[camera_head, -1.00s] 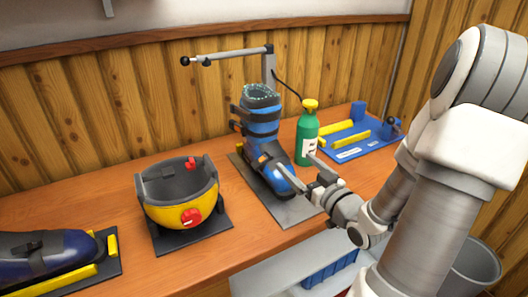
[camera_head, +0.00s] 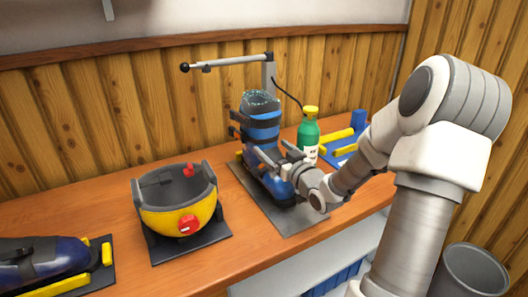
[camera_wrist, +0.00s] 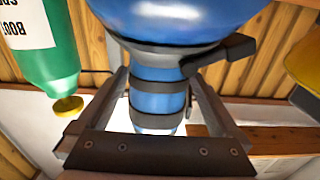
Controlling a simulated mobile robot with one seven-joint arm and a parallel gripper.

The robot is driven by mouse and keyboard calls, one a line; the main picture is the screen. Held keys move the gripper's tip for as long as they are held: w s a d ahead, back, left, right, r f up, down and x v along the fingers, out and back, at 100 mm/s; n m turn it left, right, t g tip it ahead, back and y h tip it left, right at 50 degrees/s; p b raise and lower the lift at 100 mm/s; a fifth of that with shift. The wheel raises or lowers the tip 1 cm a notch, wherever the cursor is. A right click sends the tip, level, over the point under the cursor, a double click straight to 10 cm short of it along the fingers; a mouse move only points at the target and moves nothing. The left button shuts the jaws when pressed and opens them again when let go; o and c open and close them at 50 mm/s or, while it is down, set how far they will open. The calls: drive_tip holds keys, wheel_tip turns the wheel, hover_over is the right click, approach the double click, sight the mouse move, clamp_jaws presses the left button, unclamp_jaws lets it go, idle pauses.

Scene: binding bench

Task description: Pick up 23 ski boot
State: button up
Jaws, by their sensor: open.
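The blue ski boot (camera_head: 262,130) with black straps stands upright on a grey mat on the wooden bench, its toe toward the front. My gripper (camera_head: 274,158) is open at the front of the boot, around instep height, and hides part of its lower shell. In the wrist view, the boot (camera_wrist: 158,95) shows between the two spread fingers, one on each side. I cannot tell whether either finger touches it.
A green bottle (camera_head: 308,132) with a yellow cap stands close at the boot's right. A jointed stand arm (camera_head: 235,60) reaches above and behind the boot. A yellow and grey shell (camera_head: 178,208) sits to the left, and a dark blue boot (camera_head: 42,258) lies further left.

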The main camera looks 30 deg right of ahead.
drive_tip(key=shift+w, duration=0.15)
clamp_jaws()
drive_tip(key=shift+r, duration=0.15)
idle(0.4)
drive_tip(key=shift+r, duration=0.1)
